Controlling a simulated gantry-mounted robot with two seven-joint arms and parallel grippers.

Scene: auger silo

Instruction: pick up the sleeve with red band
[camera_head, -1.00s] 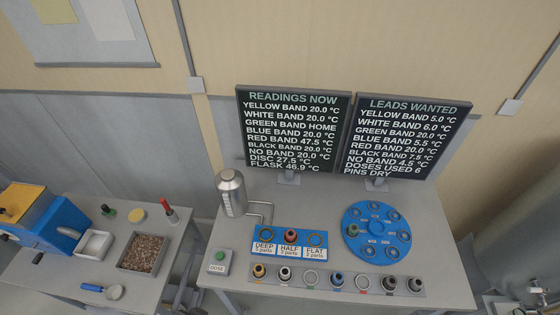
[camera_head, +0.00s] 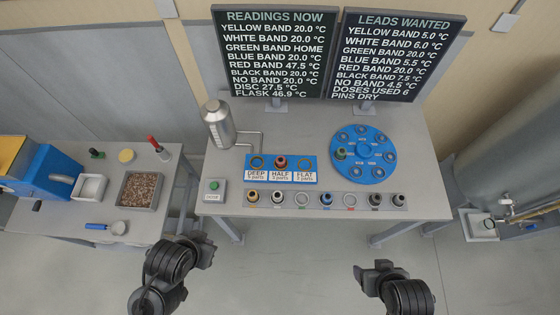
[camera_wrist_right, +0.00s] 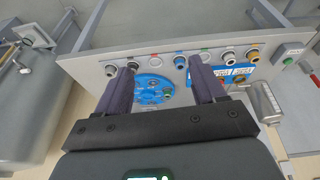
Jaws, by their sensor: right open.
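The sleeve with the red band (camera_head: 281,162) is small and reddish. It stands in the middle seat, marked HALF, of the blue block (camera_head: 250,176) on the table. My left gripper (camera_head: 203,247) is below the table's front edge, far from the sleeve; its jaws are not clear. My right gripper (camera_head: 374,268) is also in front of the table, lower right of the sleeve. The right wrist view shows its two fingers (camera_wrist_right: 160,75) apart with nothing held. The blue block is partly behind a finger there, and I cannot make out the red-banded sleeve.
A grey rack (camera_head: 325,201) along the table front holds several banded sleeves; its red-marked place (camera_head: 350,200) shows an empty ring. Behind are a blue disc (camera_head: 376,170), a metal flask (camera_head: 217,125) and two screens. A dose button (camera_head: 214,185) stands left of the rack.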

